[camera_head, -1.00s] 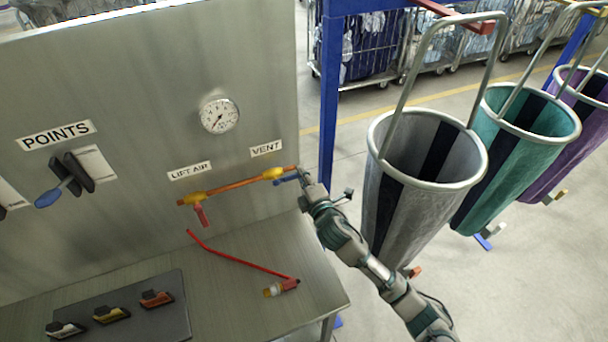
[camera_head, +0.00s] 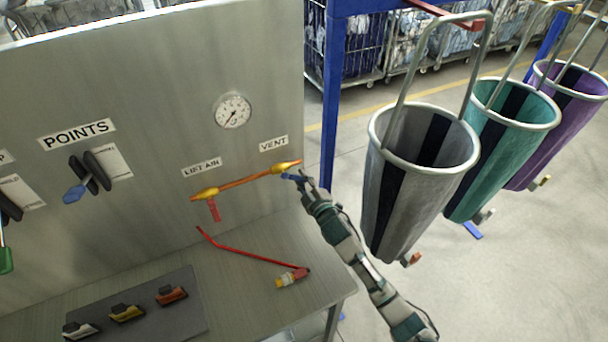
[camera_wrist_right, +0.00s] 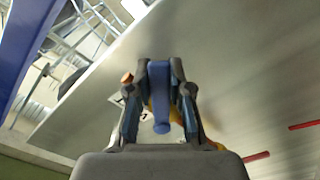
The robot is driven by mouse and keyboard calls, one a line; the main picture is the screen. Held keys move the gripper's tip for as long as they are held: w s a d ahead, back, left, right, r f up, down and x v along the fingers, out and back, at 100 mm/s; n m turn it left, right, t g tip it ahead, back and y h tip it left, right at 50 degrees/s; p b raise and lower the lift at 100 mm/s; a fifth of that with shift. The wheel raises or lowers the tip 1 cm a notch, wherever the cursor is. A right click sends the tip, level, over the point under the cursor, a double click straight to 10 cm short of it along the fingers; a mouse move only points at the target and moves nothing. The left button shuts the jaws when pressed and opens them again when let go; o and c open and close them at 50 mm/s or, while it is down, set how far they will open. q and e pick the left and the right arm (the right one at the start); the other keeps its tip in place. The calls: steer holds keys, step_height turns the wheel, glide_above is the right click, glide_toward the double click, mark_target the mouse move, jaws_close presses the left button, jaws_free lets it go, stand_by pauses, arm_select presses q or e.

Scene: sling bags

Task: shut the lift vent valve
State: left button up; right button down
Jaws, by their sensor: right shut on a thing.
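The vent valve is a yellow body (camera_head: 281,168) on an orange pipe (camera_head: 245,181), under the VENT label (camera_head: 273,144) on a steel panel. Its blue lever (camera_head: 289,177) shows just below the pipe's right end. My right gripper (camera_head: 298,179) is at that lever. In the right wrist view, the blue lever (camera_wrist_right: 160,90) lies between the two fingers, and my right gripper (camera_wrist_right: 159,100) is shut on it. The fingers partly hide the yellow body behind. The lever's exact angle to the pipe is hard to tell. My left gripper is not in view.
The lift air valve (camera_head: 206,193) has a red lever (camera_head: 214,210) hanging down. A gauge (camera_head: 233,111) sits above. A grey bag (camera_head: 412,190) hangs right of my arm, and a blue post (camera_head: 331,110) stands nearby.

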steer(key=shift+s+a+f+m, duration=0.15)
steer(key=shift+a+m, duration=0.2)
steer(key=shift+m, duration=0.1)
steer(key=shift+s+a+f+m, duration=0.1)
steer(key=shift+a+m, duration=0.2)
steer(key=shift+m, duration=0.15)
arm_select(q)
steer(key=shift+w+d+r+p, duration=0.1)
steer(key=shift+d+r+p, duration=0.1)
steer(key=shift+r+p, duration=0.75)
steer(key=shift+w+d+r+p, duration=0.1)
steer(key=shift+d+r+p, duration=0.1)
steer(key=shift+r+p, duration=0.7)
arm_select(e)
steer(key=shift+s+a+f+m, duration=0.2)
steer(key=shift+a+m, duration=0.5)
steer(key=shift+m, duration=0.75)
steer(key=shift+s+a+f+m, duration=0.25)
steer(key=shift+a+m, duration=0.4)
steer(key=shift+m, duration=0.85)
steer(key=shift+s+a+f+m, duration=0.1)
steer(key=shift+s+a+m, duration=0.2)
steer(key=shift+a+m, duration=0.8)
steer(key=shift+d+m, duration=0.35)
steer(key=shift+m, duration=0.1)
steer(key=c, duration=1.2)
jaws_free()
steer(key=shift+o, duration=0.8)
steer(key=shift+f, duration=0.3)
